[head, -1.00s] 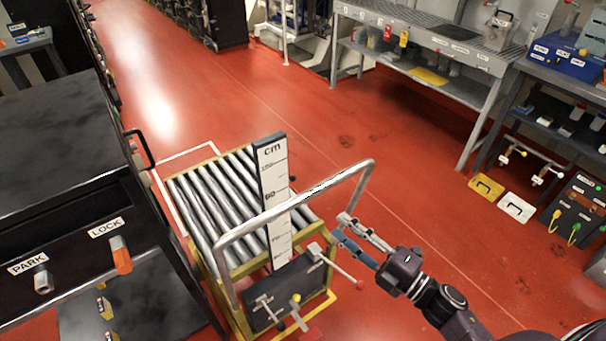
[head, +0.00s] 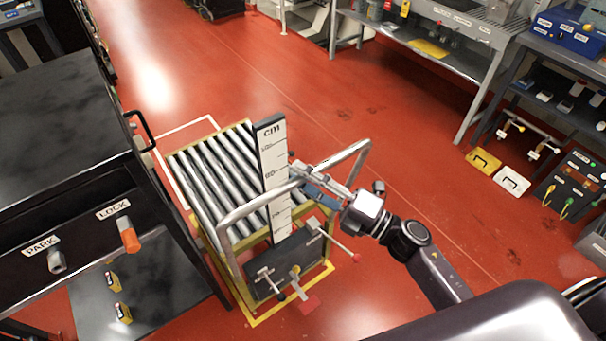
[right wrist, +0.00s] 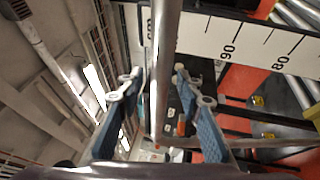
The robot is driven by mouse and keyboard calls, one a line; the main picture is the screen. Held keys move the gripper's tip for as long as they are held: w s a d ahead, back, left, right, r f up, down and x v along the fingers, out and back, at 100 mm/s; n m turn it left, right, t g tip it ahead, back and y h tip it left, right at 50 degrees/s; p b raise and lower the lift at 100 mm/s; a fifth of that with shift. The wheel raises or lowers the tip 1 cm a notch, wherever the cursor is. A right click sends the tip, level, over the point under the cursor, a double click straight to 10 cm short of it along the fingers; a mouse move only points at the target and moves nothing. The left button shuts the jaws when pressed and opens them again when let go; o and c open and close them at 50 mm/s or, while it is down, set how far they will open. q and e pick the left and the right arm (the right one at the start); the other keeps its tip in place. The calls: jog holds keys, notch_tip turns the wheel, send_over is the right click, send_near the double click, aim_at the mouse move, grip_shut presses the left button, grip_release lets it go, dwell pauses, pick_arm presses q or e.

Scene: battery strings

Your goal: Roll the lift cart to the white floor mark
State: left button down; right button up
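The lift cart, with a roller top (head: 205,168) and yellow frame, stands left of centre in the head view. Its grey push handle (head: 240,211) rises at the near side, beside a cm scale board (head: 273,160). The scale also shows in the right wrist view (right wrist: 225,42). The white floor mark (head: 189,129) shows as lines along the cart's far and left sides; the rest is hidden. My right gripper (head: 308,180) is at the handle. In the right wrist view, the handle bar (right wrist: 165,70) passes between its open fingers (right wrist: 158,75). My left gripper is out of view.
A black cabinet (head: 60,130) with PARK and LOCK knobs stands close to the cart's left. Grey workbenches (head: 480,95) line the right. A yellow case (head: 483,160) and a white case (head: 511,180) lie on the floor. Red floor beyond the cart is clear.

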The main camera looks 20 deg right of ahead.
jog(key=shift+c, duration=0.3)
grip_shut()
jog(key=shift+w, duration=0.2)
